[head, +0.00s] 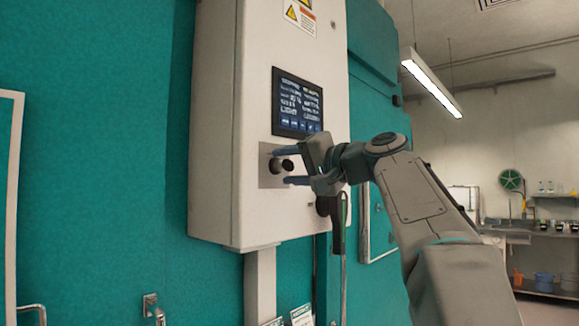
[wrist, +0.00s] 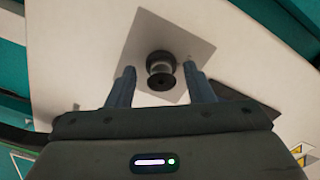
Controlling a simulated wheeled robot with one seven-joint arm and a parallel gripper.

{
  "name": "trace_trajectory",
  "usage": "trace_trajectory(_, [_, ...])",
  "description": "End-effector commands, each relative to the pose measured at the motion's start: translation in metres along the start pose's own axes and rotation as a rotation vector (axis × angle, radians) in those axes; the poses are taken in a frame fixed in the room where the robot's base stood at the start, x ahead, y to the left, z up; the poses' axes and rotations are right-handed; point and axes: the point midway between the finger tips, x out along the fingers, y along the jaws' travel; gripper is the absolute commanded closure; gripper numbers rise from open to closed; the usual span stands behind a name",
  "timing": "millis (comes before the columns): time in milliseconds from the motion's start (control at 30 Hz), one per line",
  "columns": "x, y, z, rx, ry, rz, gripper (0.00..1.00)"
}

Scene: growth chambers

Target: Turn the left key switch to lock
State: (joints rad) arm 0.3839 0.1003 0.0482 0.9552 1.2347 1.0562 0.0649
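A dark round switch (head: 282,165) sticks out from a grey square plate (head: 267,176) on the white control box, below its screen. In the wrist view the switch (wrist: 160,72) shows as a short stem with a black disc-shaped end on the plate (wrist: 143,32). My gripper (head: 285,167) is open and faces the plate. In the wrist view its two fingers (wrist: 158,70) stand one on each side of the switch, with a gap on both sides. No key or lock marking can be made out.
The white control box (head: 217,130) hangs on a teal wall (head: 90,150) and carries a lit screen (head: 298,103) above the plate. A dark handle (head: 338,224) hangs below my wrist. A bench (head: 545,290) with shelves stands far right.

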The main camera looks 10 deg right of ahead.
Motion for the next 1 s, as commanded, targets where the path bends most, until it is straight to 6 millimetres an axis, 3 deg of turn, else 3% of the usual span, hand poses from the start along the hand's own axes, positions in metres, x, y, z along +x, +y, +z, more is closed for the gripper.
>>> trace_trajectory(367, [-0.007, 0.0, 0.0, 0.0, 0.003, -0.001, 0.53])
trace_trajectory(467, [-0.021, 0.0, 0.0, -0.001, 0.005, 0.0, 0.53])
trace_trajectory(800, [-0.098, 0.001, 0.0, -0.001, 0.005, 0.001, 0.53])
trace_trajectory(1000, [-0.128, 0.0, 0.0, 0.001, 0.002, -0.001, 0.53])
